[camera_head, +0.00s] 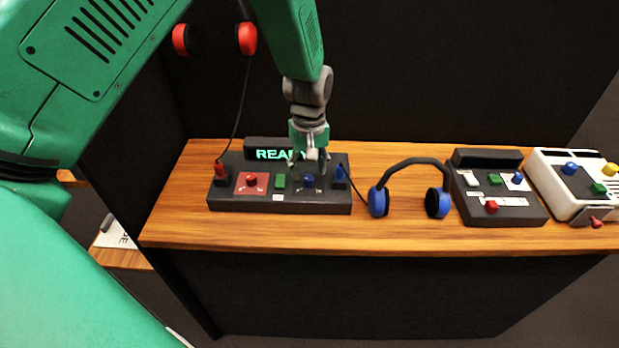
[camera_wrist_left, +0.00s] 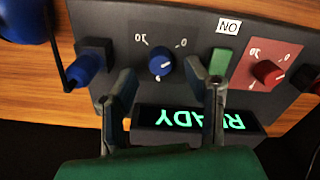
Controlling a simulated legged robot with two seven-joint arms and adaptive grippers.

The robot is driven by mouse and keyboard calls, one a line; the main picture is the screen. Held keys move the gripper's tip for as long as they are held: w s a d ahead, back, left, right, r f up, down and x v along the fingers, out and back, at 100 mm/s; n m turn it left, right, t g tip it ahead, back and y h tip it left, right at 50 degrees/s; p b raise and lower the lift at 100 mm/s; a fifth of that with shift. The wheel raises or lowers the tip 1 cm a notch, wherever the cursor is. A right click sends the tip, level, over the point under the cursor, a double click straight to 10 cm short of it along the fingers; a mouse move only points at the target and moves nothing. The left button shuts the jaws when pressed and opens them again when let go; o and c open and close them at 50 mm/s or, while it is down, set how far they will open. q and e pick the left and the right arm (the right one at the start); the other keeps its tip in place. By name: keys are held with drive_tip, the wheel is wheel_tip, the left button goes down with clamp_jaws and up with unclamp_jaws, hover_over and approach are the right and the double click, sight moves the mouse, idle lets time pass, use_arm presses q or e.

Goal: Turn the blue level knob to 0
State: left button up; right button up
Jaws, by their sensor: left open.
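The blue level knob (camera_head: 309,180) sits on the right half of a dark panel (camera_head: 290,208), on a dark patch with a printed scale. In the left wrist view the blue knob (camera_wrist_left: 162,62) shows upside down, with a white pointer mark and scale numbers around it. My left gripper (camera_head: 308,168) is open above the panel at this knob. In the left wrist view its two fingertips (camera_wrist_left: 168,82) stand on either side, just short of the knob, and do not appear to touch it. My right gripper is not in view.
The panel also has a red knob (camera_head: 252,180), a green button (camera_head: 280,181), red and blue plugs with cables, and a lit READY display (camera_head: 270,154). Blue headphones (camera_head: 437,201) and two other consoles stand to the right. Red headphones hang at upper left.

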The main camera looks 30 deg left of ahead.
use_arm(q)
drive_tip(key=shift+f, duration=1.5)
drive_tip(key=shift+c, duration=0.4)
clamp_jaws()
drive_tip(key=shift+r+n+p, duration=0.15)
drive_tip(key=shift+n+p, duration=0.15)
drive_tip(key=shift+p, duration=0.2)
drive_tip(key=shift+o, duration=0.4)
unclamp_jaws()
